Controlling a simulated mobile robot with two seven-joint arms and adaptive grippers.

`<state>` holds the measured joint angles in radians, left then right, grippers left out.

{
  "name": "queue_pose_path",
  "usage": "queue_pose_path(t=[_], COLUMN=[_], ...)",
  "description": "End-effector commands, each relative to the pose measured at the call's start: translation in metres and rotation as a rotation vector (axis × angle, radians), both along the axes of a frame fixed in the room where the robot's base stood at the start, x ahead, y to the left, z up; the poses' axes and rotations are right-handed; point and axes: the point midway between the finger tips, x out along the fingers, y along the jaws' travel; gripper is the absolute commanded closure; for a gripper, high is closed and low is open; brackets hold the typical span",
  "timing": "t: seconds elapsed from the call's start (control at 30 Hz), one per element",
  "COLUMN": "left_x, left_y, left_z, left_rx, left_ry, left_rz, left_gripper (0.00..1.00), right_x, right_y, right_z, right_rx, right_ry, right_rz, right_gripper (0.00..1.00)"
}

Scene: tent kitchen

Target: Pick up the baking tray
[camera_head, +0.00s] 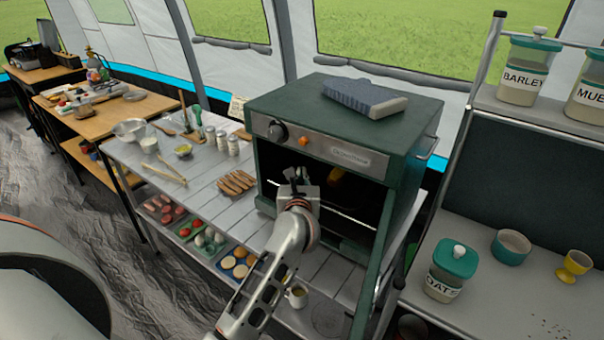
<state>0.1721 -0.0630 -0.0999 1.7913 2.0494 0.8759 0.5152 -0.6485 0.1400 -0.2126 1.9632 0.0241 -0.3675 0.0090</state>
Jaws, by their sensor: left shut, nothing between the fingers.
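The green oven (340,125) stands on the slatted metal table, its front open and its inside dark. A thin bright edge (345,213) runs across the opening; I cannot tell whether it is the baking tray or a rack. A small yellow thing (337,176) shows dimly inside. No baking tray can be made out for certain. My left gripper (297,174) is shut and empty, in front of the left part of the oven opening, and hides part of the inside. My right gripper is out of view.
A white mug (297,296) is below, near my left arm. At the right, a shelf holds an oats jar (452,270) and a teal bowl (510,247).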

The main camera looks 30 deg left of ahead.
Motion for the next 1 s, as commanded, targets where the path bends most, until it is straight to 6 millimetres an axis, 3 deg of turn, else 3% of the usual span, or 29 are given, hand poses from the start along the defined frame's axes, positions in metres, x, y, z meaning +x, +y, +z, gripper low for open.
queue_pose_path(t=[0.17, 0.33, 1.0], left_x=[0.024, 0.021, 0.027], left_y=[0.011, 0.01, 0.007], left_z=[0.001, -0.016, -0.026], left_rx=[0.001, 0.0, -0.008], left_ry=[0.0, 0.001, 0.014], left_rz=[0.0, 0.0, 0.0], left_gripper=[1.0, 1.0, 1.0], right_x=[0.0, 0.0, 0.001], right_y=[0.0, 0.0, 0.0], right_z=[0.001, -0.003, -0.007], right_rx=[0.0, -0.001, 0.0], right_ry=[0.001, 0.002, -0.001], right_rz=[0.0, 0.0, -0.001], right_gripper=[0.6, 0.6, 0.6])
